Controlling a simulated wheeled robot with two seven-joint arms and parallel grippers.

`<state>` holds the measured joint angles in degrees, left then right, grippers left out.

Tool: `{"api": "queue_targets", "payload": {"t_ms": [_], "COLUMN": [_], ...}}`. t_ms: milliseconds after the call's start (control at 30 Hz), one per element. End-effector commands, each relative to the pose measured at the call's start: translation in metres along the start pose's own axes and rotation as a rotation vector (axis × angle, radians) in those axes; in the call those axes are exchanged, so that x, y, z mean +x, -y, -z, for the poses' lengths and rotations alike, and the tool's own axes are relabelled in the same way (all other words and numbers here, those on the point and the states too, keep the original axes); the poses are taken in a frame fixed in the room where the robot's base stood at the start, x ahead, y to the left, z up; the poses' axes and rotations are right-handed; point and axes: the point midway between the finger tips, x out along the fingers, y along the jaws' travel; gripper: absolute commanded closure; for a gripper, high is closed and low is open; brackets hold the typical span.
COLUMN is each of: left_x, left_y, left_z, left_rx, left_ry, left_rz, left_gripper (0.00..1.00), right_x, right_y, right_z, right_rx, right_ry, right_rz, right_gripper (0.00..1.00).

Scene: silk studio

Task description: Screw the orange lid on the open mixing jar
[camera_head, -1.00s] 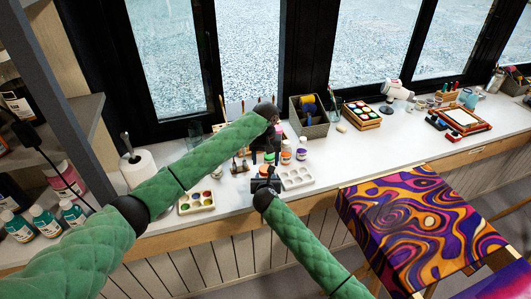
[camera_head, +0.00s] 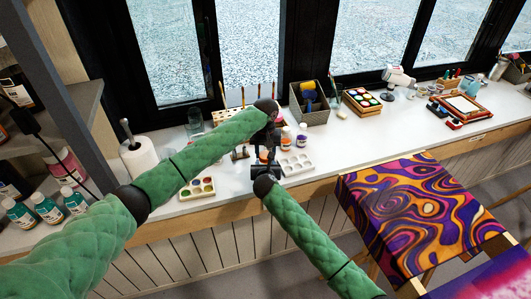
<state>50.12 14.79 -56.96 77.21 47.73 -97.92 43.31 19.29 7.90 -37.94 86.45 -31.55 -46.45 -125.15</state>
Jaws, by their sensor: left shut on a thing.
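My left gripper (camera_head: 267,143) points down over the counter from the dark wrist at the end of the left green arm. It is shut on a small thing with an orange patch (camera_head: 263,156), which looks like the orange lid. My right gripper (camera_head: 265,168) reaches in from the front, just below the left one. The open mixing jar is not clearly visible; the two grippers crowd that spot and hide it. I cannot tell whether lid and jar touch, or whether the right fingers are shut.
A paint palette (camera_head: 197,188) lies left of the grippers, a white well tray (camera_head: 297,165) right. Small paint jars (camera_head: 301,141) and a grey brush bin (camera_head: 310,103) stand behind. A paper roll (camera_head: 138,160) stands left.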

Motion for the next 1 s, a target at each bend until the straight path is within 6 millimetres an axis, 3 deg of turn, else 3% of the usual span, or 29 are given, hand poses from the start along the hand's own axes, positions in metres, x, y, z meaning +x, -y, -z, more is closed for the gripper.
{"api": "queue_targets", "payload": {"t_ms": [167, 600, 1000], "left_x": [-0.0003, -0.0002, 0.0], "left_y": [0.0001, 0.0002, 0.0003], "left_z": [0.0002, 0.0003, 0.0003], "left_rx": [0.03, 0.513, 0.565], "left_ry": [0.0, 0.0, 0.0], "left_rz": [0.0, 0.001, 0.0], "left_gripper": [0.83, 0.83, 0.83], "right_x": [0.0, 0.0, 0.0], "right_y": [0.0001, 0.0001, 0.0001], "right_z": [0.0001, 0.0002, 0.0003], "right_rx": [0.0, 0.0, 0.0], "right_ry": [0.0, 0.0, 0.0], "right_rz": [0.0, 0.0, 0.0], "right_gripper": [1.0, 1.0, 1.0]}}
